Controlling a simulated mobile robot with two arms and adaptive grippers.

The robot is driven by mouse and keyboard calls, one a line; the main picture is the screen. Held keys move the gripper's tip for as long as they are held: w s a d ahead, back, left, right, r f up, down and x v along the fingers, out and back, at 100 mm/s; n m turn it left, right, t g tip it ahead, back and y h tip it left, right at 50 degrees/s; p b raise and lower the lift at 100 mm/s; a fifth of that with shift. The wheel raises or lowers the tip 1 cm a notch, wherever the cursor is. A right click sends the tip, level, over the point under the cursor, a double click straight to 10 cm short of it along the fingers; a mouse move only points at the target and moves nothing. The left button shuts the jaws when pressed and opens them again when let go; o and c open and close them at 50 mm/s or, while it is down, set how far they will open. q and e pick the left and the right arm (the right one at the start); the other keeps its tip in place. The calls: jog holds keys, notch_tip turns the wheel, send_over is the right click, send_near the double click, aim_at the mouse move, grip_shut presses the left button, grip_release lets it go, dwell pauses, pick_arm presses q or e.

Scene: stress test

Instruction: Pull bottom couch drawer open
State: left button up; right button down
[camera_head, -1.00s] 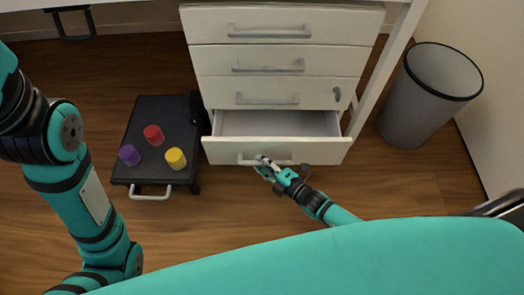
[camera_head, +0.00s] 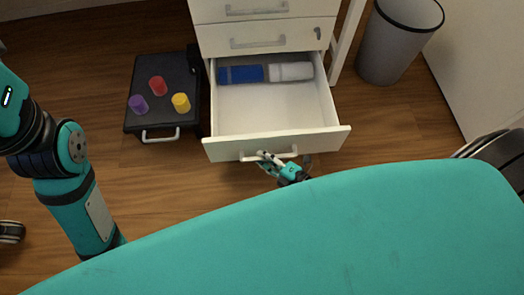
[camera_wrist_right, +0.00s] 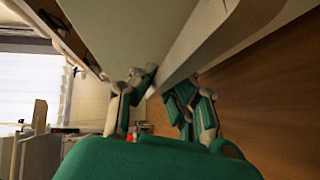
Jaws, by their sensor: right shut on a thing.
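The bottom drawer (camera_head: 300,105) of the white drawer unit (camera_head: 216,42) is pulled well out toward me. A blue item (camera_head: 241,74) and a whitish item (camera_head: 291,71) lie at its back. My right gripper (camera_head: 268,158) is shut on the drawer's grey bar handle (camera_head: 288,154), near its left-middle part. In the right wrist view the gripper's fingers (camera_wrist_right: 158,90) are at the handle, close against the pale drawer front. My left arm (camera_head: 75,185) comes in from the left; its gripper is out of view.
A black wheeled cart (camera_head: 168,120) with purple (camera_head: 138,105), red (camera_head: 158,86) and yellow (camera_head: 181,103) cylinders stands left of the drawer. A grey bin (camera_head: 392,50) stands at the right near the wall. Wooden floor is clear around the drawer front.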

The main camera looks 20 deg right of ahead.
jog(key=shift+s+r, duration=0.25)
jog(key=c, duration=1.5)
grip_release()
jog(key=shift+o, duration=0.6)
jog(key=shift+s+f, duration=0.1)
jog(key=shift+s, duration=0.1)
jog(key=v, duration=1.1)
jog(key=shift+s+d, duration=0.2)
jog(key=shift+s, duration=0.15)
